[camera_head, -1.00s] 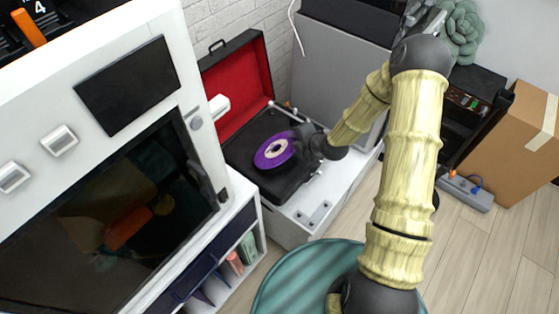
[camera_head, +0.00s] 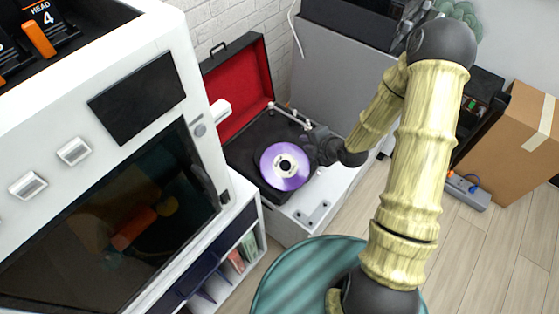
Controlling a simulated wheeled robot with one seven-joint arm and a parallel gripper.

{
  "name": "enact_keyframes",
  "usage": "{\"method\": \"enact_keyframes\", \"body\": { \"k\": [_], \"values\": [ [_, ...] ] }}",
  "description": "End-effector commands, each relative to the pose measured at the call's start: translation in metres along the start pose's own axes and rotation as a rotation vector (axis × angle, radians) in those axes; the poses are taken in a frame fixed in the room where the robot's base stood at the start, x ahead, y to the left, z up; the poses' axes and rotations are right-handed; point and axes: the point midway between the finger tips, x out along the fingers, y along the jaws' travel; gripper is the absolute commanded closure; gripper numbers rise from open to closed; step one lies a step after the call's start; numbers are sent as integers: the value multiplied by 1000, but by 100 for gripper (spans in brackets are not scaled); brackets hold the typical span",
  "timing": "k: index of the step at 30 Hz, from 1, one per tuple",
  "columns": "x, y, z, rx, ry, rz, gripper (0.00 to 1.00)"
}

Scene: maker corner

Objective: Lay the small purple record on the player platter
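The small purple record (camera_head: 270,159), with a pale label around a dark centre, is over the black record player (camera_head: 245,150) with its red-lined lid open. My gripper (camera_head: 308,150) is at the record's right edge and appears shut on it, though the fingertips are small and dark. The record faces the camera more than the deck does, so it looks tilted and held above the deck. It hides most of the platter beneath. The tonearm (camera_head: 290,115) lies at the back right of the player.
A large white machine (camera_head: 150,35) with a dark window stands close on the left. The player's open lid (camera_head: 240,85) rises behind the deck. A teal round surface (camera_head: 300,270) is in front. A cardboard box (camera_head: 515,145) stands at the right.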

Motion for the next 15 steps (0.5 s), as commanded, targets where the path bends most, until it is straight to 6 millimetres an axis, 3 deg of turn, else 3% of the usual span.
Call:
{"method": "enact_keyframes", "body": {
  "k": [11,15],
  "values": [
    [0,0,0,-1,1,0,80],
    [-10,8,0,-3,0,0,80]
  ]
}}
